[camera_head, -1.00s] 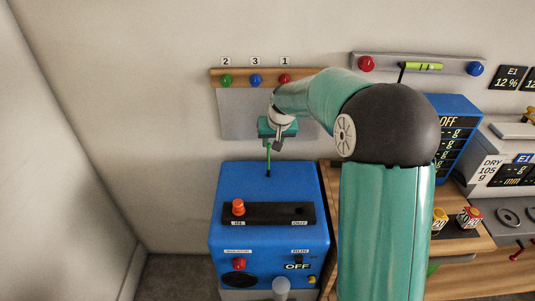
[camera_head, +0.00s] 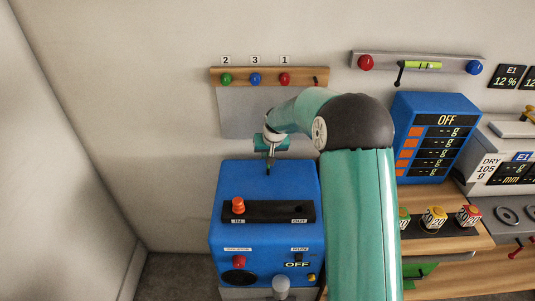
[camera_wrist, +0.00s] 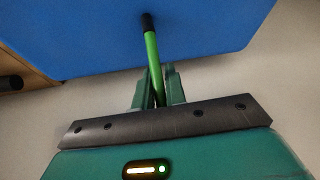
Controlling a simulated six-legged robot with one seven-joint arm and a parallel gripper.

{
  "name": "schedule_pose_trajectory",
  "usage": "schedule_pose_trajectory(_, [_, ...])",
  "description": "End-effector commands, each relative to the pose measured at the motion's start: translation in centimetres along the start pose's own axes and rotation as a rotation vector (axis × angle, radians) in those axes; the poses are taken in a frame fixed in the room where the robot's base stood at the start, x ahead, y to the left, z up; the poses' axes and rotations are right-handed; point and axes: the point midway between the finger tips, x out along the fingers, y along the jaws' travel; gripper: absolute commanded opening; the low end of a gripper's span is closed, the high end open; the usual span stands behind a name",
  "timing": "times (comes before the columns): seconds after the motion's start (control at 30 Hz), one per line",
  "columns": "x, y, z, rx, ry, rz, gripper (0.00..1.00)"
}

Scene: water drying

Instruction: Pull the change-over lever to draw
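A thin green lever (camera_wrist: 152,50) with a black end rises at the back of the blue machine (camera_head: 240,178). I take it as the change-over lever; no label beside it is readable. In the wrist view my gripper (camera_wrist: 160,92) has its two green fingers close on either side of the lever, seemingly clamped on it. In the head view my gripper (camera_head: 269,153) is just above the machine's rear top edge. Only the lever's dark lower end (camera_head: 268,169) shows there; my gripper hides the rest.
The machine's front bears an orange knob (camera_head: 238,205) at the IN end of a black slot. A wall rail has green, blue and red knobs (camera_head: 284,79). Another rail holds a yellow-green lever (camera_head: 422,65). A blue OFF panel (camera_head: 437,137) stands right of my arm.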

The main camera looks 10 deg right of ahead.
Motion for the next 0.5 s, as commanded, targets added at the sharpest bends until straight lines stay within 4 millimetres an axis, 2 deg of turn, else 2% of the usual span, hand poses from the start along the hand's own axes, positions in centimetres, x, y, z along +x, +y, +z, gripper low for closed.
schedule_pose_trajectory(0.07, [-0.02,0.0,0.0,0.0,0.0,0.0,0.0])
schedule_pose_trajectory(0.5, [-0.2,-0.04,0.02,-0.006,0.036,0.005,0.0])
